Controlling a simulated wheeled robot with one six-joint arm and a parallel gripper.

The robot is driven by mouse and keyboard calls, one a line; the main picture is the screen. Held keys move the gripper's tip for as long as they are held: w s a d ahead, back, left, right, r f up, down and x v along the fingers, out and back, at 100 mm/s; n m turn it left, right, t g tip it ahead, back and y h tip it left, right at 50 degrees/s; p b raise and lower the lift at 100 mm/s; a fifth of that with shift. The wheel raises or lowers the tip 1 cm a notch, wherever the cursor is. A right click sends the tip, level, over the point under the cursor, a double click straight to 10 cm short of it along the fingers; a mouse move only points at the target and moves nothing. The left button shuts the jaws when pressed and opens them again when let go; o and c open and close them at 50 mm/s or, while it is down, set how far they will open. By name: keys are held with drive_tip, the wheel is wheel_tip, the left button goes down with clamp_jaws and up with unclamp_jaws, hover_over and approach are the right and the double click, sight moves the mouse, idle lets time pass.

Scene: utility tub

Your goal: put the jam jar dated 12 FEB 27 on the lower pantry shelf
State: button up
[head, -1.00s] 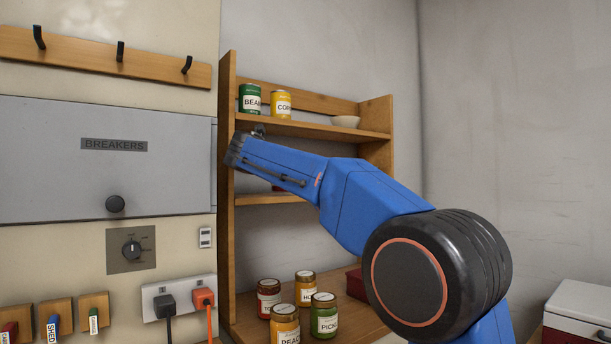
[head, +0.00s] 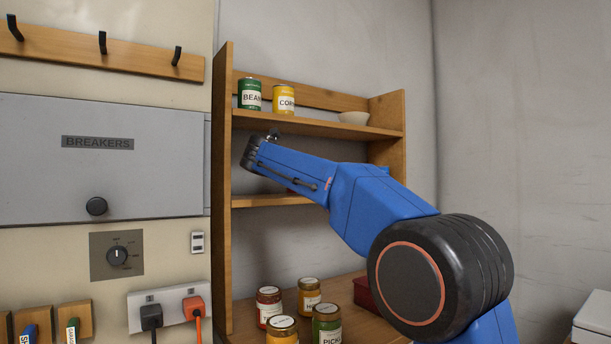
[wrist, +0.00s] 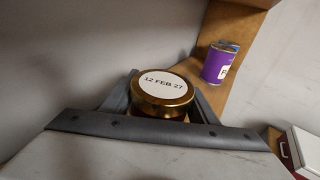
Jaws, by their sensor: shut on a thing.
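The jam jar (wrist: 163,90) has a gold lid with a round white label reading "12 FEB 27". In the wrist view it sits between the two dark fingers of my gripper (wrist: 162,102), which is shut on it. In the head view my blue arm hides the gripper and the jar. The arm's end is in front of the pantry, between the upper shelf and the lower pantry shelf (head: 262,201). The lower shelf is partly hidden behind the arm. In the wrist view a purple can (wrist: 219,63) stands on a wooden board right of the jar.
The upper shelf (head: 315,126) holds a green beans can (head: 250,94), a yellow corn can (head: 284,98) and a bowl (head: 353,118). The pantry's left side panel (head: 222,250) stands close to my arm's end. Several jars, including pickles (head: 326,322), stand on the counter below.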

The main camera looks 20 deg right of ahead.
drive_tip(key=shift+s, duration=0.15)
drive_tip(key=o, duration=1.5)
drive_tip(key=shift+f, duration=0.1)
drive_tip(key=v, duration=1.2)
